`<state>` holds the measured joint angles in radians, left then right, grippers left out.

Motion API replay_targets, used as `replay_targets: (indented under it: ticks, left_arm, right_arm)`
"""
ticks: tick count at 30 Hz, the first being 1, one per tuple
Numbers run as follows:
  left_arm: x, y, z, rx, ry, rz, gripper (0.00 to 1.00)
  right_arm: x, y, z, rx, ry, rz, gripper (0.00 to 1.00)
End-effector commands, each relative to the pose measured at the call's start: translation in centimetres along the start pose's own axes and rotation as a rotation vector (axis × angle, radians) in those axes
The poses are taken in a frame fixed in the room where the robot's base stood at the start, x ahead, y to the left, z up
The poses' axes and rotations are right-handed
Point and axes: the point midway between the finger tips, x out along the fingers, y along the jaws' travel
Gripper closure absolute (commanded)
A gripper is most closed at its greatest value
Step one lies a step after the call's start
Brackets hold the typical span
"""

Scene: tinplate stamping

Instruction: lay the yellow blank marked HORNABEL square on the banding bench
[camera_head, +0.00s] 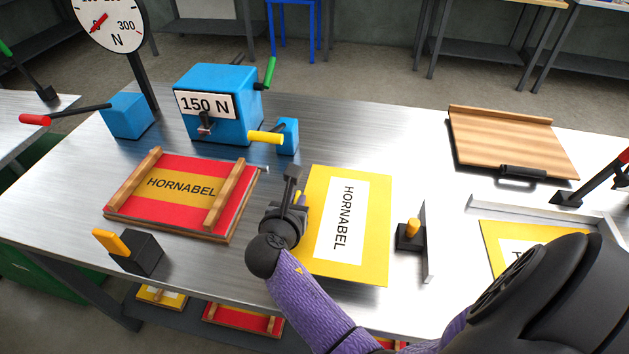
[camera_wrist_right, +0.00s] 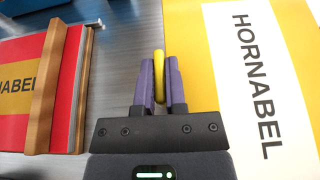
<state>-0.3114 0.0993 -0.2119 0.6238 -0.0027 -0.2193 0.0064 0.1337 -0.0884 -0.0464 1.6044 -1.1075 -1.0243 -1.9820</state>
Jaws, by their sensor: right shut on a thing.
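The yellow blank (camera_head: 378,210) has a white panel marked HORNABEL. It lies flat on or just above the metal bench (camera_head: 75,170), turned so its lettering runs down the picture. It also shows at the right of the right wrist view (camera_wrist_right: 200,60). My right gripper (camera_head: 298,197) is at the blank's left edge. In the wrist view the purple fingers (camera_wrist_right: 159,68) are shut on a narrow, upright yellow piece (camera_wrist_right: 159,90). I cannot tell whether that piece joins the blank. My left gripper is not in view.
A red HORNABEL board (camera_head: 232,210) with wooden rails lies left of the gripper. A blue 150 N machine (camera_head: 218,130) stands behind. A black block with a yellow peg (camera_head: 408,236) and upright plate stands right of the blank. Another yellow blank (camera_head: 495,240) lies partly behind my arm.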

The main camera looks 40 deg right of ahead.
Motion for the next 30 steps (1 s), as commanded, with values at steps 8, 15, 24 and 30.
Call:
replay_targets:
  ticks: [8, 15, 24, 30]
  left_arm:
    - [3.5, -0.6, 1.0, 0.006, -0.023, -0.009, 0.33]
    - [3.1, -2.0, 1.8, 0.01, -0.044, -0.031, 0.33]
    - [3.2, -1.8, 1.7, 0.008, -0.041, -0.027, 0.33]
    - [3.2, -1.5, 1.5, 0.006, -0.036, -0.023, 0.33]
  right_arm:
    - [2.0, 0.0, -4.9, -0.002, 0.003, 0.0, 1.0]
    - [1.9, 0.0, -4.7, 0.0, 0.0, 0.002, 1.0]
    - [2.0, 0.0, -4.9, 0.0, 0.0, 0.002, 0.5]
    - [2.0, 0.0, -4.9, 0.0, 0.0, 0.002, 0.5]
